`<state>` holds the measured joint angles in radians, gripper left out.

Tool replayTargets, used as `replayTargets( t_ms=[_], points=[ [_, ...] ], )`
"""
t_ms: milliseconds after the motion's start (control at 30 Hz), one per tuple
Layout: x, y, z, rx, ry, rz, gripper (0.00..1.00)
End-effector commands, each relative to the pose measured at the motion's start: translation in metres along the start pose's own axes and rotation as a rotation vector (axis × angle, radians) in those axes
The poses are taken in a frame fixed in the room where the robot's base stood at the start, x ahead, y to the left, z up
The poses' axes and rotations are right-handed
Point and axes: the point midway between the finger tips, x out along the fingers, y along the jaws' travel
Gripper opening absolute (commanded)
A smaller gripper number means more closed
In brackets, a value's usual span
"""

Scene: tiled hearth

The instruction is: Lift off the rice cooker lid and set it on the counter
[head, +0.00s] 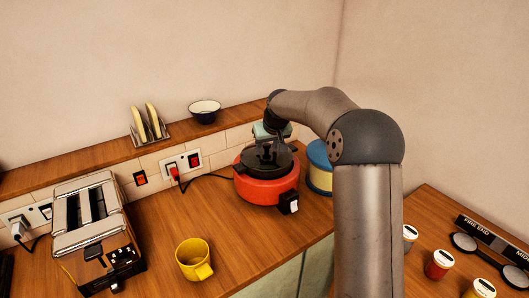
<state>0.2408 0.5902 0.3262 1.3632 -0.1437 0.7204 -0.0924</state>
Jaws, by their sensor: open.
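The red rice cooker (266,189) stands on the wooden counter (205,217) near the back wall, plugged in by a black cord. Its dark lid (284,165) sits on top of the cooker. My gripper (268,158) is right over the middle of the lid, pointing down, with its jaws open. The fingertips are dark against the dark lid, so I cannot tell whether they touch it or its knob. The knob is hidden or too small to make out.
A blue and cream canister (319,170) stands close to the cooker's right. A yellow mug (192,259) and a toaster (92,225) are to the left. The counter between mug and cooker is clear. A bowl (205,109) and toast rack (148,127) sit on the ledge behind.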

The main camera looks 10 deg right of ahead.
Motion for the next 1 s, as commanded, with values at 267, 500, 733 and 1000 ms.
replayTargets(
  t_ms=[267,500,733,1000],
  points=[
    [0.0,0.0,0.0,0.0,0.0,0.0,0.16],
    [-0.002,0.0,-0.001,0.0,0.001,0.0,0.02],
    [-0.012,0.0,-0.007,-0.001,0.002,0.001,0.02],
    [-0.027,0.0,-0.015,-0.001,0.002,0.001,0.02]
  ],
)
